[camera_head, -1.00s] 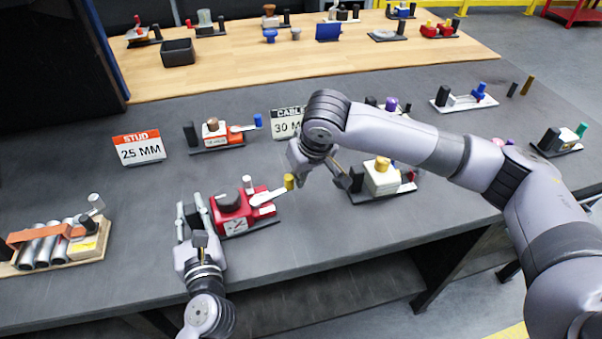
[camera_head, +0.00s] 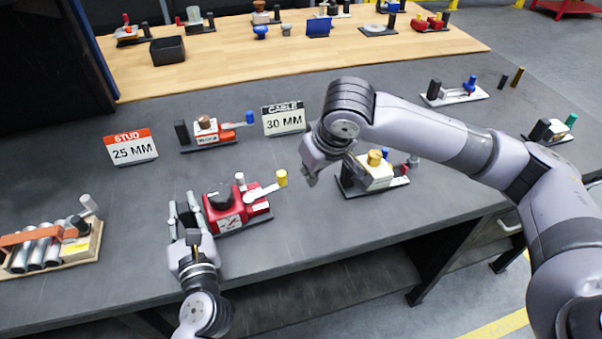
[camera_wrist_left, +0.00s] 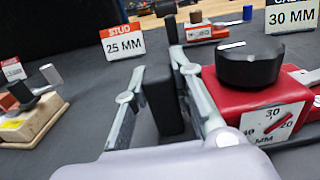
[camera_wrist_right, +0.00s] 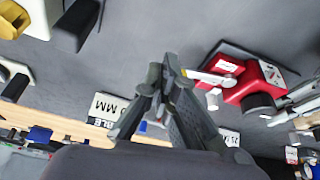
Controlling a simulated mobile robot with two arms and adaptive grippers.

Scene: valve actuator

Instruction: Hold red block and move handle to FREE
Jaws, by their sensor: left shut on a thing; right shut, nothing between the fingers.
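The red block (camera_head: 226,215) with a black knob and dial sits on a dark base on the grey bench; it also shows in the left wrist view (camera_wrist_left: 250,105). Its white handle (camera_head: 264,192) points right, ending in a yellow knob (camera_head: 281,178). My left gripper (camera_head: 181,212) is shut on the black upright block (camera_wrist_left: 163,100) at the left of the red block, one finger on each side. My right gripper (camera_head: 311,182) is shut and empty, just right of the yellow knob and apart from it. In the right wrist view the handle (camera_wrist_right: 205,77) lies beside the fingertips.
A cream block with a yellow top (camera_head: 375,172) stands close right of my right gripper. Behind are the STUD 25 MM sign (camera_head: 131,148), the CABLE 30 MM sign (camera_head: 284,119) and an orange unit (camera_head: 208,134). A wooden tray with tubes (camera_head: 50,262) is at far left.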

